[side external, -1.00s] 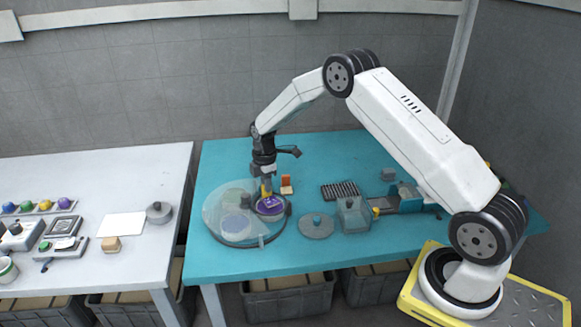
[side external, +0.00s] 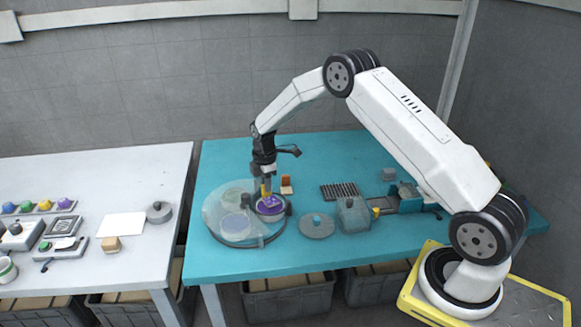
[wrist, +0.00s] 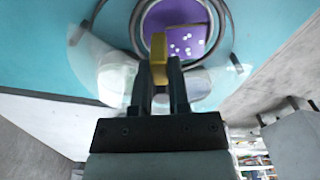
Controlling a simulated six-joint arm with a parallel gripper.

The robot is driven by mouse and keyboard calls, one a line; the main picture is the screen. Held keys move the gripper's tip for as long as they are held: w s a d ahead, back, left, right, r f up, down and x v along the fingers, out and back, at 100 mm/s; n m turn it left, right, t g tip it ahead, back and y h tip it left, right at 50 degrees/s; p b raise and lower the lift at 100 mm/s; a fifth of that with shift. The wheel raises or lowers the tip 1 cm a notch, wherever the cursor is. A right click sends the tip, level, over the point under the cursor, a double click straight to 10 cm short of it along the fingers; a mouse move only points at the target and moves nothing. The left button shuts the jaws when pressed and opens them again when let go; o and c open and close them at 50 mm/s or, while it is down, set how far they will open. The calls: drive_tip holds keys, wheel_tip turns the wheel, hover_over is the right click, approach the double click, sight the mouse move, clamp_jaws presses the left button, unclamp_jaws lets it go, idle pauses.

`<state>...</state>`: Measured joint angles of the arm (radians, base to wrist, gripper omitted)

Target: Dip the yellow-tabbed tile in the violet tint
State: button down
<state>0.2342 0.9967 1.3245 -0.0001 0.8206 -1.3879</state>
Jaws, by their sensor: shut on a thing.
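My gripper (side external: 266,181) points down over the round tint holder and is shut on the yellow tab (wrist: 159,48). The tab also shows as a small yellow upright piece in the side view (side external: 266,190). The violet tint (side external: 271,204) fills a dark-rimmed round well directly below the tab, at the holder's right side.
A translucent cover (side external: 212,208) lies over the holder's other wells. A grey disc with a blue knob (side external: 317,224), a clear box (side external: 353,216), a dark ribbed rack (side external: 340,190) and an orange-brown block (side external: 287,184) stand to the right. The teal table's back is clear.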

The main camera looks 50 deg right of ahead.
drive_tip(key=shift+r, duration=0.1)
idle(0.4)
drive_tip(key=shift+r, duration=1.9)
drive_tip(key=shift+d, duration=0.1)
